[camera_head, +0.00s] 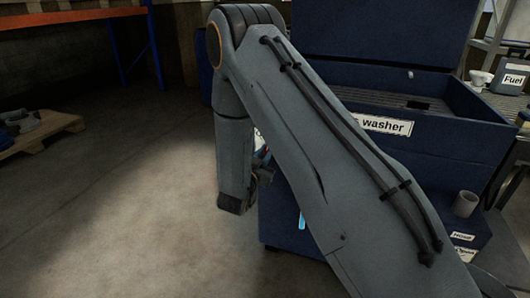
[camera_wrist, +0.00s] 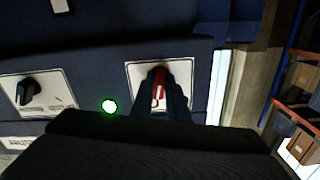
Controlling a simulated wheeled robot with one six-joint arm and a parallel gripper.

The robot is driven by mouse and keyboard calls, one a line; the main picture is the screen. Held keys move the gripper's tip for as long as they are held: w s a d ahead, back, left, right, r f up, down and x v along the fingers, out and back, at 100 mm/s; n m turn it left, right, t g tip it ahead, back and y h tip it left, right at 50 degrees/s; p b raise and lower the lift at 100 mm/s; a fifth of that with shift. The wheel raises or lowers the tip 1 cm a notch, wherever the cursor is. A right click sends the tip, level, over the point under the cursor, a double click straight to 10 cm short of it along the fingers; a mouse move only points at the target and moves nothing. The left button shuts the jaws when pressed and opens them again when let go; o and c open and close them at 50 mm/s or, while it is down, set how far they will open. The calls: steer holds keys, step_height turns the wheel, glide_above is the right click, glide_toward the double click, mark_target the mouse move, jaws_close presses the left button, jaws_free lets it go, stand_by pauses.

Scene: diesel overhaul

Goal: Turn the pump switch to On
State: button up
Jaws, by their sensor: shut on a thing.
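In the wrist view, a red switch knob (camera_wrist: 160,79) sits on a white plate (camera_wrist: 134,72) on the dark blue panel. My gripper (camera_wrist: 159,100) is shut on this red knob, with a dark finger on each side of it. The plate's lettering cannot be read, so I cannot tell its setting by label. A black knob (camera_wrist: 27,91) on another white plate is to the left. In the head view, my arm hides the knobs and most of my gripper.
A green light (camera_wrist: 109,106) glows between the two plates. The blue washer (camera_head: 450,125) carries a "washer" label (camera_head: 384,125). A Fuel container (camera_head: 510,78) stands at the right. A pallet (camera_head: 40,135) lies at the far left, with clear floor (camera_head: 120,200) between.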

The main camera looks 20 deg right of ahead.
steer(key=m+b, duration=0.1)
steer(key=m, duration=0.5)
steer(key=shift+d+f, duration=0.1)
steer(key=o, duration=1.5)
steer(key=p+v, duration=0.2)
steer(key=v, duration=0.5)
